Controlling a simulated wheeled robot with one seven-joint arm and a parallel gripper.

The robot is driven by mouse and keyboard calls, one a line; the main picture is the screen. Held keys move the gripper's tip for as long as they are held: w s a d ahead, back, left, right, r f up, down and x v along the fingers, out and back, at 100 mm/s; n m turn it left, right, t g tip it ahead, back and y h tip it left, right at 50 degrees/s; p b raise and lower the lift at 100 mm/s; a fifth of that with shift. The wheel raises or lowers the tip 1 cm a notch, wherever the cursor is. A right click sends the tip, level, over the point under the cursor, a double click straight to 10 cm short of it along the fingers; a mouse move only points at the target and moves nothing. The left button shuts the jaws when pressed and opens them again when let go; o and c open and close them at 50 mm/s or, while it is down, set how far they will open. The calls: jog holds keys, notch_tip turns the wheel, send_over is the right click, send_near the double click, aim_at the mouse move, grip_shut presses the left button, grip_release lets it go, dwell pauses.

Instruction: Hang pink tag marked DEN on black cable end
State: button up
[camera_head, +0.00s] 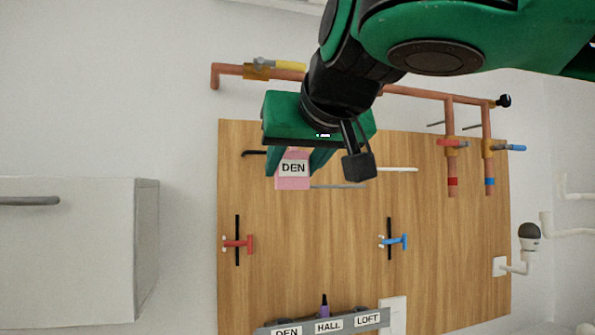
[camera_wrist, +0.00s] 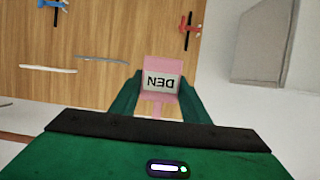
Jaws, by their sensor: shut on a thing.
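The pink tag marked DEN (camera_head: 293,183) is held upright in my gripper (camera_head: 297,160), in front of the wooden board. In the wrist view the tag (camera_wrist: 161,66) shows upside down between the two green fingers of my gripper (camera_wrist: 158,96). The black cable end (camera_head: 253,153) sticks out to the left, just left of my gripper in the head view. Its right part is hidden behind the gripper. I cannot make it out in the wrist view. How far the tag is from the cable cannot be told.
A grey cable (camera_head: 345,187) and a white cable (camera_head: 400,169) lie to the right of the tag. Copper pipes (camera_head: 425,95) run above. A labelled grey rack (camera_head: 300,326) is at the bottom; a grey cabinet (camera_head: 70,250) stands left.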

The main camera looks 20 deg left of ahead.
jog(key=w+a, duration=0.7)
jog(key=w, duration=0.4)
jog(key=shift+w+a, duration=0.15)
jog(key=shift+w, duration=0.2)
dwell(0.7)
jog(key=shift+f, duration=0.1)
jog(key=shift+s, duration=0.1)
dwell(0.7)
jog(key=shift+f, duration=0.7)
dwell(1.1)
jog(key=o, duration=1.1)
